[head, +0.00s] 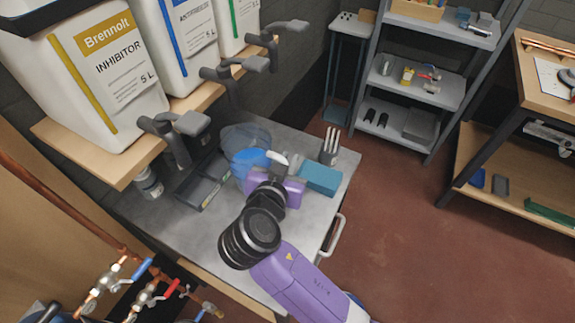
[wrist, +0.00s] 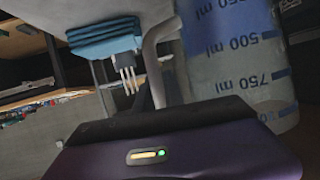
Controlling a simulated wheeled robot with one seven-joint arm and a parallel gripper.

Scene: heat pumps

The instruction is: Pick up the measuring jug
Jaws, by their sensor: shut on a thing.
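The measuring jug (head: 245,138) is clear with a blue tint and stands at the bench top's far side, partly hidden by my gripper. In the wrist view the jug (wrist: 232,50) fills the right side, with blue marks reading 500 ml and 750 ml. Its pale handle (wrist: 155,55) runs down to my gripper. My gripper (head: 275,168), purple and black, is shut on the handle, beside the jug body. The fingertips are mostly hidden in both views. I cannot tell whether the jug's base touches the bench.
A teal block (head: 320,179) and a grey pronged holder (head: 329,147) sit close right of my gripper. A dark tray (head: 204,182) lies to the left. Large white containers (head: 100,75) stand on a wooden shelf, with grey hooked fittings (head: 180,130) along its edge.

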